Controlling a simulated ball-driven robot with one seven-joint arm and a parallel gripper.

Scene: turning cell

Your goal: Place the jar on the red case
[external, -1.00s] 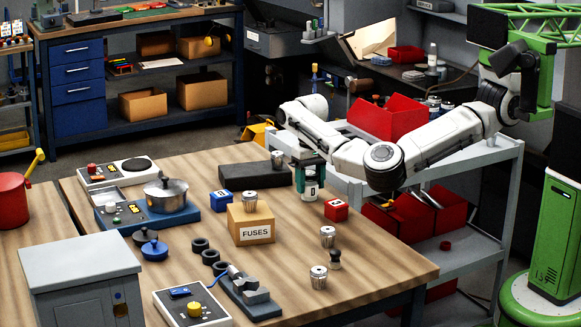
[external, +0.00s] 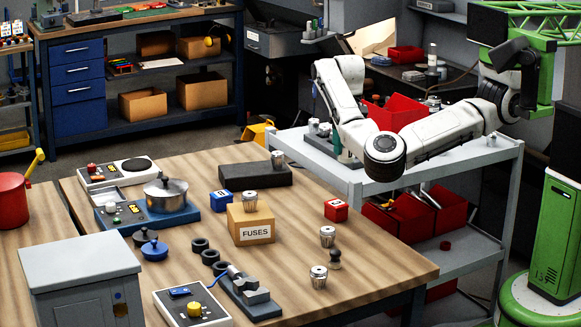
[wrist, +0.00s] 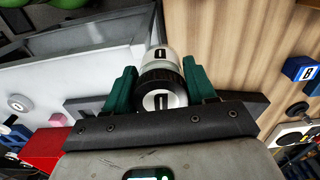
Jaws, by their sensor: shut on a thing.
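The jar (wrist: 161,72) is white with a dark ribbed band and a label. In the wrist view it sits between the green fingers of my gripper (wrist: 160,84), which is shut on it. In the external view my arm hides most of the gripper, and I cannot make out the jar there. The gripper is by the near left part of the grey cart. A small red case (external: 336,210) with a white label rests on the wooden table, near its right edge. Its top is bare. The gripper is behind and above it, not touching it.
The grey cart (external: 490,152) holds a large red bin (external: 392,112) and small parts. On the table are a FUSES box (external: 251,225) with a metal jar on it, a blue case (external: 221,201), a black slab (external: 240,176) and metal jars (external: 328,236).

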